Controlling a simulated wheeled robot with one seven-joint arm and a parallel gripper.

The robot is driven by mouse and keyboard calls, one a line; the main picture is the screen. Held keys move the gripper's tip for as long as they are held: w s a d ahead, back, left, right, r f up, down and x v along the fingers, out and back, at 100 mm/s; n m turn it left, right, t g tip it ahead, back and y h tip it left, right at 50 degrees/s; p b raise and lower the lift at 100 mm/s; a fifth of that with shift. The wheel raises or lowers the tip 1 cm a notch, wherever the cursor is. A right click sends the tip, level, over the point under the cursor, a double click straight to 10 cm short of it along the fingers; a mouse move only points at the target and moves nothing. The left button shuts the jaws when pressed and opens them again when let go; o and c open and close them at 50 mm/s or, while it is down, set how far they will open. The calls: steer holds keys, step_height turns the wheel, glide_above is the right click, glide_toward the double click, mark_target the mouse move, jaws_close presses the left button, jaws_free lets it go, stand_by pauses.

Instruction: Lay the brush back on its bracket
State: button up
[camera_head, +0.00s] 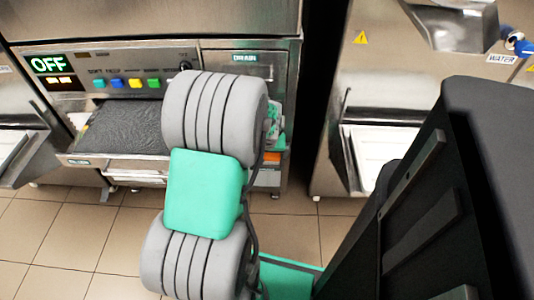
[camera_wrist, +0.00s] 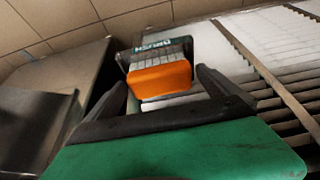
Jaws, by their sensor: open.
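In the wrist view, the brush (camera_wrist: 160,80) shows as an orange block with a pale, segmented strip along its far side. It sits against a dark bracket (camera_wrist: 187,45) whose green label reads BRUSH, upside down in this view. The brush seems to rest in the bracket; its underside is hidden. My gripper (camera_wrist: 161,77) is open, with one dark finger on each side of the brush's near end. I cannot tell whether either finger touches it. In the head view, my arm hides most of this spot; a small orange patch (camera_head: 271,157) shows beside it.
A freezer with an OFF display (camera_head: 49,65) and coloured buttons stands behind my arm. Its grey tray (camera_head: 125,125) sticks out to the left. Another steel machine (camera_head: 375,90) stands to the right, across a dark gap. Tiled floor (camera_head: 70,235) lies open at front left.

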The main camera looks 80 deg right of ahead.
steer(key=p+v, duration=0.3)
steer(key=v, duration=0.8)
steer(key=shift+a+r, duration=0.2)
steer(key=shift+c, duration=0.2)
stand_by(0.5)
